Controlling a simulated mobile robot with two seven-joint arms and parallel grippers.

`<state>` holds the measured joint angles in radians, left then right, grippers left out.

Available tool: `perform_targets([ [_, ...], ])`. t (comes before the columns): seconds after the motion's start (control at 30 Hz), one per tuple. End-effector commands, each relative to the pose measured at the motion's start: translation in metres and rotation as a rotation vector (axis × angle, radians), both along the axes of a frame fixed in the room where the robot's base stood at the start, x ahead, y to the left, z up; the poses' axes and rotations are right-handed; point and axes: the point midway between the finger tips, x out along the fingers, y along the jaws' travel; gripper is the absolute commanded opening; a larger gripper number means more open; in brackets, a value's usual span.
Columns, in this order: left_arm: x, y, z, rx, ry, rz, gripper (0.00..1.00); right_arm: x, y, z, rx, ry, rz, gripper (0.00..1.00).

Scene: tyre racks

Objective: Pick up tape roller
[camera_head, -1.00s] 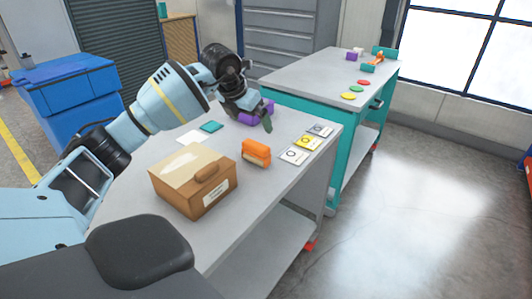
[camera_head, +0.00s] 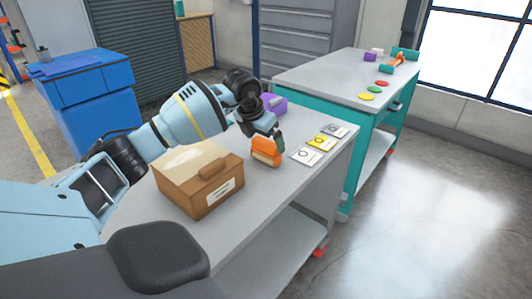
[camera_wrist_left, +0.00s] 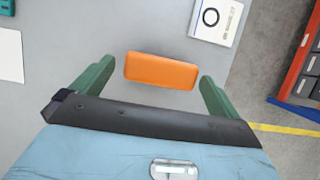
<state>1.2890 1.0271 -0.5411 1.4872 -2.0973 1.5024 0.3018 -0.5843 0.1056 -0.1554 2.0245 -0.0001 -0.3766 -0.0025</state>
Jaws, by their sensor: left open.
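An orange block-like item with a tan lower part (camera_head: 265,151), which I take for the tape roller, stands on the near grey table behind the brown box. In the left wrist view the orange item (camera_wrist_left: 161,71) shows its flat top between the two green fingers, with a gap on each side. My left gripper (camera_head: 272,137) is open and empty, just above and behind the orange item in the head view. Its near finger is partly hidden. My right gripper is in neither view.
A brown box (camera_head: 197,178) stands close in front of the orange item. Several cards (camera_head: 321,142) lie to its right, and a purple block (camera_head: 273,103) is behind my gripper. A second table (camera_head: 330,78) with small coloured things stands farther back. A blue bin (camera_head: 87,93) is at left.

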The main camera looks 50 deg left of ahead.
Motion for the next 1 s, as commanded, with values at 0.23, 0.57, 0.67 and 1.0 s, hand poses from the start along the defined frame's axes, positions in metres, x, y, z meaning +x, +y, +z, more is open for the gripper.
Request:
perform_targets([
  [0.23,0.013,-0.001,-0.033,-0.002,0.003,0.001,1.00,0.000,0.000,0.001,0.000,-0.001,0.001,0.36],
  [0.57,0.017,-0.001,-0.043,0.000,0.001,-0.001,1.00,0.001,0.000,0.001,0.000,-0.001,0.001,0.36],
  [0.67,0.017,-0.001,-0.042,0.000,0.001,-0.001,0.93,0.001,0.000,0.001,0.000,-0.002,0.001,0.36],
  [1.0,0.017,-0.001,-0.042,0.000,0.001,0.000,0.61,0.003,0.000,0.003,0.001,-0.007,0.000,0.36],
])
